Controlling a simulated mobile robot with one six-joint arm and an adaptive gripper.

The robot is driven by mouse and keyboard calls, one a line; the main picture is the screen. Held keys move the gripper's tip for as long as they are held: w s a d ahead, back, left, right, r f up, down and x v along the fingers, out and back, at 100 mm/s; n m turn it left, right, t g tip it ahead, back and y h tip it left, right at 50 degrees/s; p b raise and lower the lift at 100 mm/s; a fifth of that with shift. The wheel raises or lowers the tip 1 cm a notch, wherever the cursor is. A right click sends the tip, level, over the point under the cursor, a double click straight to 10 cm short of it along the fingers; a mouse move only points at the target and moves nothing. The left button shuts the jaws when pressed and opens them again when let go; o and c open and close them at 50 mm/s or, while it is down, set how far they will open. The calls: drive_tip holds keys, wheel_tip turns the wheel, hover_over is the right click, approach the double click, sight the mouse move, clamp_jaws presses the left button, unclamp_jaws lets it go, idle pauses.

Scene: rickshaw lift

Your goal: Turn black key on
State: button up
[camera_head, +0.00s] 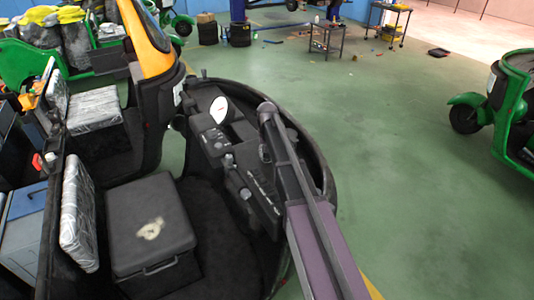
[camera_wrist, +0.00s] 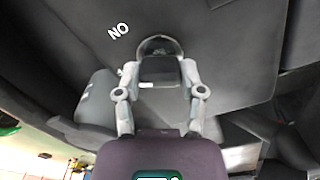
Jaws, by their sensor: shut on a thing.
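In the wrist view, the black key (camera_wrist: 160,47) is a dark rounded knob on a dark grey panel. My gripper (camera_wrist: 160,72) has its two grey fingers on either side of it, shut on it. White letters reading "ON", upside down in this view, are printed on the panel (camera_wrist: 225,40) up and left of the key. In the head view, my arm reaches from the bottom right over the rickshaw's dashboard (camera_head: 222,148). The key and the fingertips cannot be made out there.
The rickshaw cab holds a black box-like seat (camera_head: 150,225) and wrapped cushions (camera_head: 95,108) to the left. A curved black front shell (camera_head: 318,165) rims the dashboard. Green floor lies open to the right, with a green rickshaw (camera_head: 510,110) at the far right.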

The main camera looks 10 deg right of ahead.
drive_tip(key=m, duration=0.7)
drive_tip(key=shift+s, duration=0.1)
idle(0.4)
drive_tip(key=o, duration=1.1)
drive_tip(key=shift+o, duration=0.2)
